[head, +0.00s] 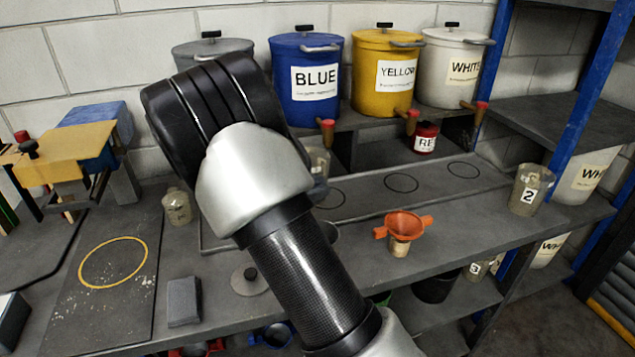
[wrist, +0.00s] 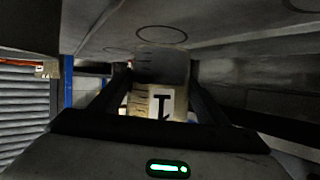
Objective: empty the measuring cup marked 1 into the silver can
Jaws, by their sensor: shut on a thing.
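In the wrist view, the translucent measuring cup marked 1 (wrist: 160,62) stands between the fingers of my gripper (wrist: 160,85), which is shut on it. Its label looks upside down there. A silver-grey lidded can (head: 200,50) stands at the back left, partly behind my arm.
Blue (head: 307,75), yellow (head: 384,72) and white (head: 452,70) drums with taps line the back shelf. An orange funnel (head: 404,226), cup 2 (head: 529,190), a small red can (head: 426,138) and a loose round lid (head: 248,281) stand on the bench.

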